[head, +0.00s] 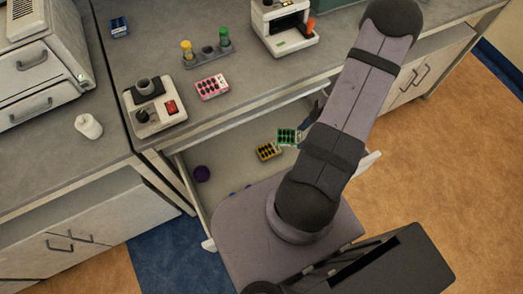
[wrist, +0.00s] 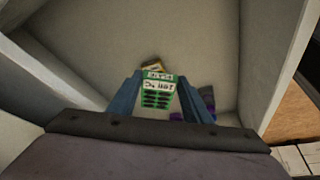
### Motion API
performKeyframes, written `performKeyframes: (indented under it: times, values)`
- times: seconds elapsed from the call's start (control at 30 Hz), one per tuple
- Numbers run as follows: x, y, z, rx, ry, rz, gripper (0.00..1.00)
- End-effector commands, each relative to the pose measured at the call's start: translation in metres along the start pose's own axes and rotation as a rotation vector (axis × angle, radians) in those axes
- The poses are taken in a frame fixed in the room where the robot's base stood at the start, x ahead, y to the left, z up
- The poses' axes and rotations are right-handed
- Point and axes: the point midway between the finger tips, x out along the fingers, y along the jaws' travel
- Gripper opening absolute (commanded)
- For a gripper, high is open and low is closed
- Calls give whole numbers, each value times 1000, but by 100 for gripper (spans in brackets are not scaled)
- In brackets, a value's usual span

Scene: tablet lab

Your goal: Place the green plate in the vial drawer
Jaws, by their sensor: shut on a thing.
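The green plate (head: 287,136) has rows of dark wells and sits at my gripper, above the open vial drawer (head: 229,188). In the wrist view, the green plate (wrist: 158,92) is between the two blue fingers of my gripper (wrist: 158,95), which is shut on it. Its white label shows. The drawer interior (wrist: 85,60) spreads around and below the plate. In the head view my arm covers part of the gripper and the drawer's right side. I cannot tell the exact height of the plate over the drawer floor.
A yellow plate (head: 268,151) lies in the drawer beside the green one, partly hidden in the wrist view (wrist: 152,64). A purple round thing (head: 202,173) lies at the drawer's left. On the counter stand a pink plate (head: 212,87), a vial rack (head: 208,54) and a stirrer-like device (head: 153,108).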

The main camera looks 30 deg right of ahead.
Motion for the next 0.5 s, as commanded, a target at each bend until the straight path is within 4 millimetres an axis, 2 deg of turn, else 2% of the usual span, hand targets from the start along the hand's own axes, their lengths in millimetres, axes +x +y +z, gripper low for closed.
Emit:
performKeyframes:
  times: [0.1,0.2,0.33,0.5]
  values:
    - [15,-31,-8,-238,2,-104,20]
    - [21,-50,-10,-381,0,-161,20]
    - [24,-64,-10,-482,-2,-201,20]
    - [26,-68,-9,-517,-3,-215,20]
